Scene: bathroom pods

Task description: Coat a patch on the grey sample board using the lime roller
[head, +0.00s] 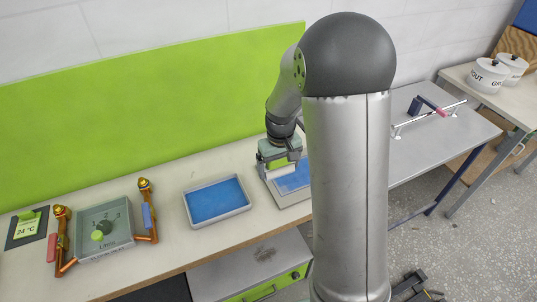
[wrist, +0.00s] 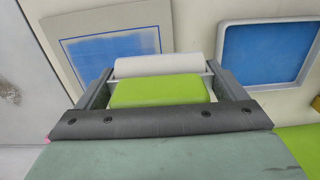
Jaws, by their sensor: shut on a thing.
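My gripper (head: 279,158) is shut on the lime roller (head: 278,164). In the wrist view, its lime body (wrist: 158,91) sits between the fingers and its pale sleeve (wrist: 158,66) faces the board. The grey sample board (head: 284,197) lies on the worktop under the gripper, partly hidden by my arm. In the wrist view the board (wrist: 72,62) carries a blue patch (wrist: 112,46) with a ragged, streaky edge. The roller overlaps the board's edge in that view; I cannot tell whether it touches. The sleeve's visible side shows no blue.
A shallow tray of blue paint (head: 248,206) stands left of the board; it also shows in the wrist view (wrist: 308,62). A grey box with a lime knob (head: 105,228) and copper pipes (head: 66,240) are further left. A lime panel (head: 150,100) stands behind. A grey table (head: 425,140) is right.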

